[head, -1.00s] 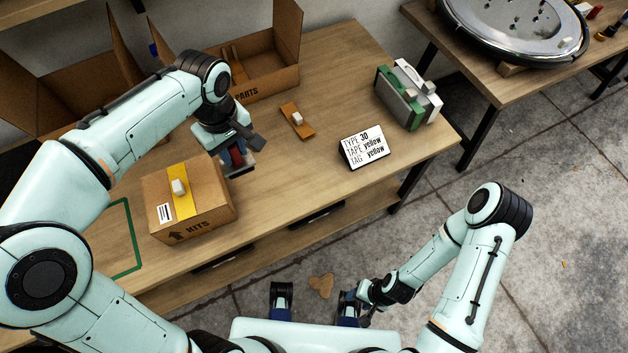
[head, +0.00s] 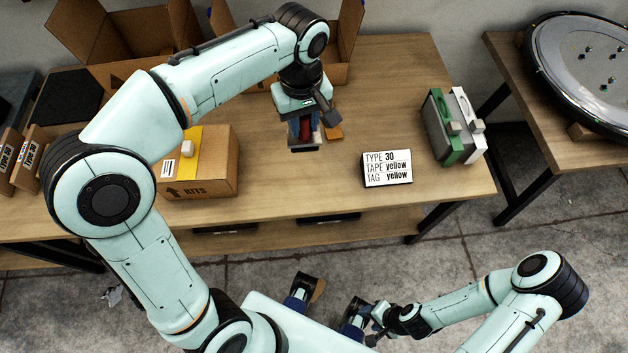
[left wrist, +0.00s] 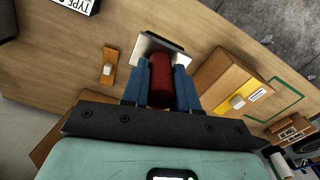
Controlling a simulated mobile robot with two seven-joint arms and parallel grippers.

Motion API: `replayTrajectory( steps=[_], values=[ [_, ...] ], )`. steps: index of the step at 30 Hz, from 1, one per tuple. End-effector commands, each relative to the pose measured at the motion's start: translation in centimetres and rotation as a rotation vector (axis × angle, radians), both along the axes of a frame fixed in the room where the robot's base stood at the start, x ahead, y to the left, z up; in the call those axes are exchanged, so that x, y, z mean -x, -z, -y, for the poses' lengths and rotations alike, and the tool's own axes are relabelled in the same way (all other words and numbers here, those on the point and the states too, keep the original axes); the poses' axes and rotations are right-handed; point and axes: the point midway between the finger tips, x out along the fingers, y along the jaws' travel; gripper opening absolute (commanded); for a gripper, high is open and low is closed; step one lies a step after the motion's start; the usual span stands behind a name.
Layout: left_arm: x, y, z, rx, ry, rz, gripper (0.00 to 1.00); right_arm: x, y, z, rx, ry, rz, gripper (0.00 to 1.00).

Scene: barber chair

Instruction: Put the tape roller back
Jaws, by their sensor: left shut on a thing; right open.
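My left gripper (head: 305,130) is shut on a red cylindrical handle (left wrist: 160,82), which I take to be the tape roller's. A pale metal plate (left wrist: 146,47) shows at its far end in the left wrist view. The gripper holds it over the table, right of the KITS box (head: 214,178). That box is closed and carries a yellow strip (head: 205,143) and a small white piece (head: 187,148). In the head view the gripper partly hides an orange-brown block (head: 334,132); the left wrist view shows it whole (left wrist: 108,73). My right gripper (head: 326,308) is open and empty, low beyond the table's front edge.
A sign (head: 387,168) reads TYPE 30, TAPE yellow, TAG yellow. Green and white cases (head: 444,138) stand at the table's right. Open cardboard boxes (head: 100,40) stand at the back. A green outline (left wrist: 290,98) marks the tabletop.

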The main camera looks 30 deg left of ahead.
Motion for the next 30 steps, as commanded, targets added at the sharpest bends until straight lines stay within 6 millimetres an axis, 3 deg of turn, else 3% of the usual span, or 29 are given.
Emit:
replayTrajectory(
  steps=[15,30],
  values=[
    [0.1,12.7,-0.1,-0.001,-0.001,-0.006,0.0,0.1,2.3,0.0,0.001,0.003,0.009,0.52],
    [0.1,19.1,-0.1,-0.002,-0.001,-0.005,0.0,-0.3,3.0,0.0,0.004,0.006,0.023,0.52]
  ],
)
